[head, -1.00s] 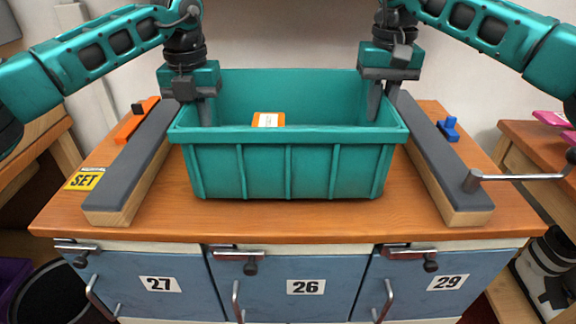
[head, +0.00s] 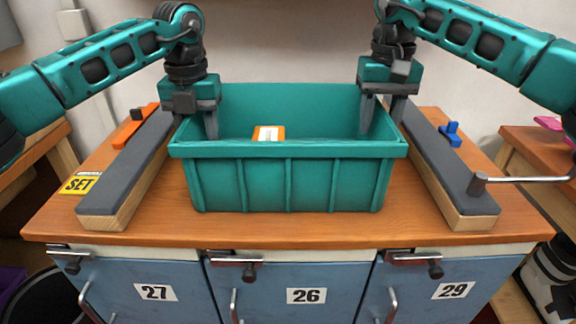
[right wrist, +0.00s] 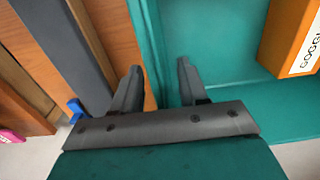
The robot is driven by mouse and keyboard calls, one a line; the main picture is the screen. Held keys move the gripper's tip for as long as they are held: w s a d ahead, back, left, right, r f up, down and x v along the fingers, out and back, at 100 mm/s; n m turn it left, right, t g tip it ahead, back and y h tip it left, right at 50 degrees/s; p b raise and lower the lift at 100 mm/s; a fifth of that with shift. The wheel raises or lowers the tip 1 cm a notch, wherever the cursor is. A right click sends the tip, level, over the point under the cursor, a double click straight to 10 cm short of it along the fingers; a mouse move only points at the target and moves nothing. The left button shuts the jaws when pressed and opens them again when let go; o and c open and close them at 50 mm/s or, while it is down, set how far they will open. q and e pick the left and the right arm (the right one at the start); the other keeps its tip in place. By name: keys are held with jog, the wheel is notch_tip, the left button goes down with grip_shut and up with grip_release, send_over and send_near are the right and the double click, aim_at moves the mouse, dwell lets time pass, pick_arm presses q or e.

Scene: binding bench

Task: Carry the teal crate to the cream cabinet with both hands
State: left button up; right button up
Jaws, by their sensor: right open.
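The teal crate (head: 288,178) stands upright on the wooden bench top, between two grey-topped rails. It also shows in the right wrist view (right wrist: 225,60). A small orange box (head: 268,134) with a white label lies inside. My right gripper (head: 382,118) is open at the crate's right wall, with one finger inside and one outside. The right wrist view shows its fingers apart on either side of the wall (right wrist: 160,75). My left gripper (head: 195,122) is at the left wall; its fingers look apart, one inside, the outer one partly hidden. I cannot make out a separate cream cabinet.
The left rail (head: 128,175) and right rail (head: 440,160) flank the crate closely. A crank handle (head: 525,179) sticks out at right. An orange tool (head: 134,127) and a blue clamp (head: 450,133) lie outside the rails. Blue doors (head: 290,275) numbered 27, 26 and 29 are below.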

pick_arm(q)
notch_tip(320, 180, up, 11)
jog(key=shift+r, duration=0.4)
pick_arm(e)
jog(key=shift+r, duration=0.15)
notch_tip(320, 180, up, 12)
jog(key=shift+f, duration=0.1)
